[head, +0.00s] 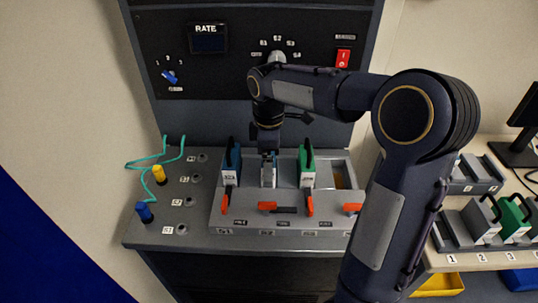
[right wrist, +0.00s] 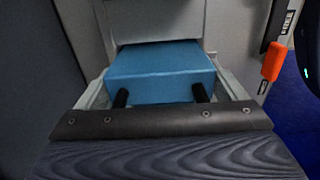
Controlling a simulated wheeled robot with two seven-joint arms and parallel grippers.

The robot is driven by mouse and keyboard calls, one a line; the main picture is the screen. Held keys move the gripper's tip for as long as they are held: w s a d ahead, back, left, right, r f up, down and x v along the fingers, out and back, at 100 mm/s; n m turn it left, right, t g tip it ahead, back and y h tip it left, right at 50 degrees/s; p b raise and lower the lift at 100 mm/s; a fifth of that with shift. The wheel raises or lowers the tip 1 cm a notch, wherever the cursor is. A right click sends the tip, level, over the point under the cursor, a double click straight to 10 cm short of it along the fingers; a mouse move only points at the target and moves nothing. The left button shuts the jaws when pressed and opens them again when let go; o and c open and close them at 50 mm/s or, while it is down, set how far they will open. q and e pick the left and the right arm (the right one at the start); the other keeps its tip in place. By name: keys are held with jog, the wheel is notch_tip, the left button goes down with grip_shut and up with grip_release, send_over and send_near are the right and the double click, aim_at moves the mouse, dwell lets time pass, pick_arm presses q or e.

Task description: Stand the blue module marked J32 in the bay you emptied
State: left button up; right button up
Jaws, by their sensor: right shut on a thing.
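My right gripper (head: 268,157) reaches down over the second bay from the left of the grey rack (head: 225,240). It is shut on a blue module, whose blue body shows in the right wrist view (right wrist: 165,70) between the two dark fingers. In the head view the module is mostly hidden under the gripper; it is in line with the second bay, but I cannot tell whether it is fully seated. Its mark cannot be read. My left gripper is not in view.
Another blue module (head: 231,165) stands in the first bay and a green module (head: 307,167) in the third. The fourth bay (head: 341,178) looks empty. The second bay's red lever (head: 267,206) lies sideways. More modules (head: 481,220) stand on the right-hand table.

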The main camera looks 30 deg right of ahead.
jog(key=shift+f, duration=0.4)
dwell(0.4)
jog(key=o, duration=0.8)
jog(key=shift+r, duration=0.1)
notch_tip(320, 180, up, 8)
jog(key=shift+f, duration=0.2)
